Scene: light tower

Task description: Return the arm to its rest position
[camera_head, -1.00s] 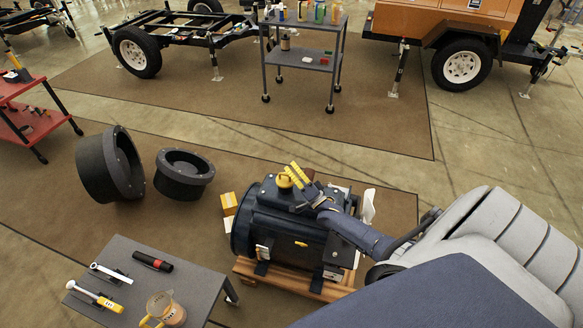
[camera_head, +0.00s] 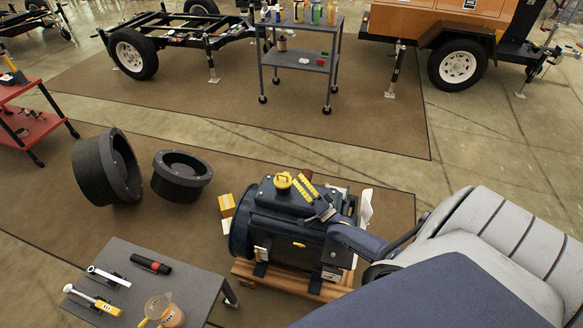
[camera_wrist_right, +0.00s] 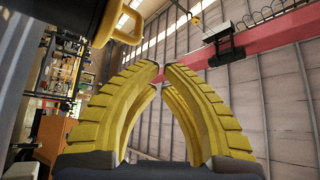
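My right gripper (camera_head: 298,177) has yellow ribbed fingers and shows just right of the yellow cap (camera_head: 284,181) on top of the dark blue motor (camera_head: 290,224). In the right wrist view the fingers (camera_wrist_right: 160,67) curve together and their tips almost meet, with nothing between them. A yellow part with a handle-like loop (camera_wrist_right: 110,22), beside a dark body, is close by at the upper left of that view. My right arm comes in from the lower right and hides part of the motor's right side. My left gripper is not in view.
The motor stands on a wooden pallet (camera_head: 250,271). A grey table (camera_head: 190,280) with tools and a jug is at the front left. Two black ring-shaped parts (camera_head: 92,172) lie on the brown mat.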

